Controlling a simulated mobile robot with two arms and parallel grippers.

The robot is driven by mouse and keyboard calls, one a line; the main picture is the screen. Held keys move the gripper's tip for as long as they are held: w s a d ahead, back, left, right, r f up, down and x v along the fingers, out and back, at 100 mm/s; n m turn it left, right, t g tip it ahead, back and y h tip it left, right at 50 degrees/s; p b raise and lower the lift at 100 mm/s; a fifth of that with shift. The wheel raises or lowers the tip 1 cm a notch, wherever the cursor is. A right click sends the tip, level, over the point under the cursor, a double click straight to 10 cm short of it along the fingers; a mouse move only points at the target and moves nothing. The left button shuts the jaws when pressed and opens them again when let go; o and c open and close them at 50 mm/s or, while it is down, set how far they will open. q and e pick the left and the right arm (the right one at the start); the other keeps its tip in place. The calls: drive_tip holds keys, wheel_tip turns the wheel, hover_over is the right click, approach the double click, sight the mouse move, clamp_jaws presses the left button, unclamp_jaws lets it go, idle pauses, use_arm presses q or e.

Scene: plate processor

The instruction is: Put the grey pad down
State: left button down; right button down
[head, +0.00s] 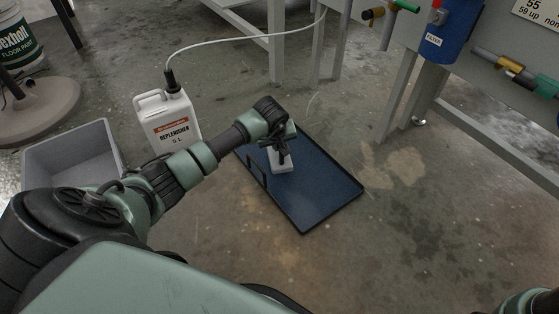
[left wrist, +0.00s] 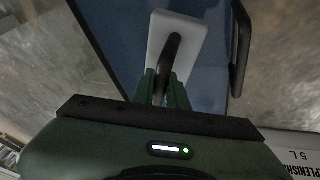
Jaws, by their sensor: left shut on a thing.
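The grey pad (head: 283,167) is a pale block with a dark bar handle on top. It is over the left part of a blue tray (head: 325,196) with a black rim, lying on the floor. I cannot tell whether the pad rests on the tray or is just above it. My left gripper (head: 283,146) is shut on the pad's handle from above and hides part of the pad. In the left wrist view the pad (left wrist: 185,38) shows past the fingers (left wrist: 162,88), with the blue tray (left wrist: 120,28) behind it. My right gripper is not in view.
A black handle (head: 257,171) stands up at the tray's left edge, close to the pad. A white REPLENISHER jug (head: 168,124) with a hose and a grey bin (head: 72,145) are to the left. Metal frame legs (head: 395,99) stand behind. The tray's right part is bare.

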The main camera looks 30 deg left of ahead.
use_arm(q)
wheel_tip(320, 180, down, 5)
drive_tip(key=b, duration=0.3)
drive_tip(key=shift+r, duration=0.25)
drive_tip(key=shift+f, duration=0.15)
drive_tip(key=c, duration=1.4)
unclamp_jaws()
drive_tip(key=p+v, duration=0.8)
drive_tip(key=v, duration=0.4)
